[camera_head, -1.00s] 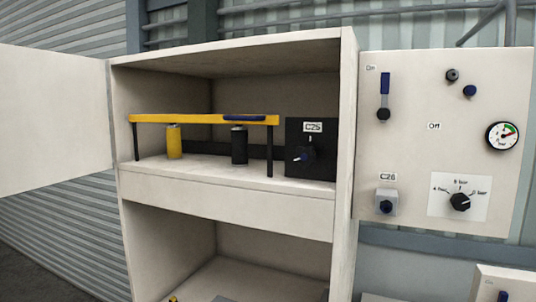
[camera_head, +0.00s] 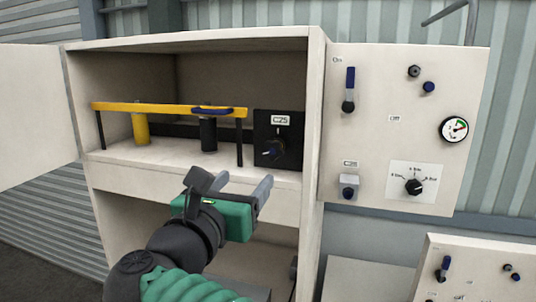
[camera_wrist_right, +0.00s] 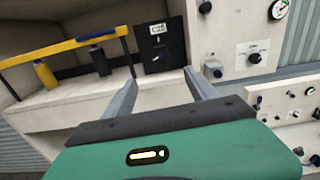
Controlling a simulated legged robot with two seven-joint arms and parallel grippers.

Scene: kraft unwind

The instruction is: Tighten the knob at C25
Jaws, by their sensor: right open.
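The C25 box (camera_head: 278,134) is a black box on the upper shelf of the cabinet, at its right end. My right gripper (camera_head: 242,186) is open and empty, in front of the shelf's front edge, below and nearer than the box, and apart from the knob. Its two fingers show in the right wrist view (camera_wrist_right: 163,80). My left gripper is not in view.
A yellow rail (camera_head: 170,109) on black legs stands left of the box, with a yellow cylinder (camera_head: 140,128) and a black cylinder (camera_head: 208,135). The cabinet's side wall (camera_head: 313,120) is close on the right. Beyond it is a panel (camera_head: 380,130) with a switch, dials and a gauge.

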